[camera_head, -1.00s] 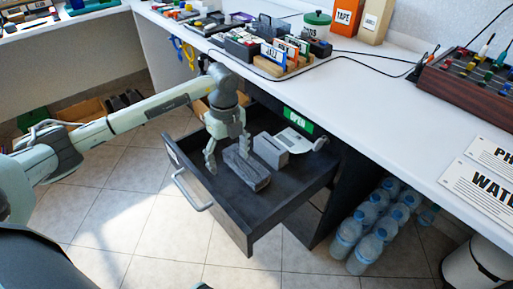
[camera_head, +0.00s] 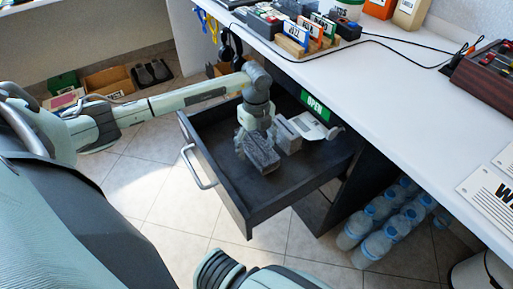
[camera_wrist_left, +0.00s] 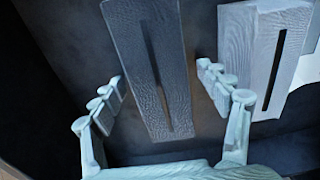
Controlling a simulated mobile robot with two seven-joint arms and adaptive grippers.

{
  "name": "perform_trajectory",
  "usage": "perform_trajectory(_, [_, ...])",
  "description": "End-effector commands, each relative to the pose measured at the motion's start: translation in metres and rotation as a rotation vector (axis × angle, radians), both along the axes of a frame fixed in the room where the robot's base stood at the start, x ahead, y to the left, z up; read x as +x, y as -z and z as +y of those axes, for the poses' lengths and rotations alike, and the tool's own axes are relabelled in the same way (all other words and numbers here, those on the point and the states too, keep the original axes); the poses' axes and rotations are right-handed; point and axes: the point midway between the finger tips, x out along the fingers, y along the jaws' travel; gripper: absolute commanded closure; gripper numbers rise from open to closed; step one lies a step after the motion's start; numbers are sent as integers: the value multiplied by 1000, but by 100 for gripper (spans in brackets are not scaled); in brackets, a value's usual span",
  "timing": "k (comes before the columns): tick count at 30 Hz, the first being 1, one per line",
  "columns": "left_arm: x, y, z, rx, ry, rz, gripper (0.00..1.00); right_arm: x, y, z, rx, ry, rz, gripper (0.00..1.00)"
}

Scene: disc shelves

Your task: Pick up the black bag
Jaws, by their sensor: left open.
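No thing that is clearly a black bag shows. A dark grey, grained block (camera_head: 262,157) with a slot lies in the open drawer (camera_head: 237,205). My left gripper (camera_head: 257,138) points down over this block in the head view and hides its far end. In the left wrist view the gripper (camera_wrist_left: 162,88) is open, with one finger on each side of the dark block (camera_wrist_left: 150,45). Contact cannot be told. A lighter grey slotted block (camera_head: 287,138) lies just right of the gripper; it also shows in the left wrist view (camera_wrist_left: 262,55). My right gripper is not in view.
A white flat item (camera_head: 312,124) lies at the drawer's back, by a green OPEN sign (camera_head: 315,106). The desk top (camera_head: 390,95) overhangs behind. Water bottles (camera_head: 375,243) stand on the floor at right. The drawer's front half is clear.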

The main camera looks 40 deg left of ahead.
Motion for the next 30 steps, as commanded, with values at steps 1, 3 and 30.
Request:
perform_trajectory(1, [0, 2, 0, 0, 0, 1, 24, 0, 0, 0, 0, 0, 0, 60])
perform_trajectory(3, [0, 3, 0, 0, 0, 1, 24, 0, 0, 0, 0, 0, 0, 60])
perform_trajectory(30, [1, -2, 0, 0, 0, -2, 83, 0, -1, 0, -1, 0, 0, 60])
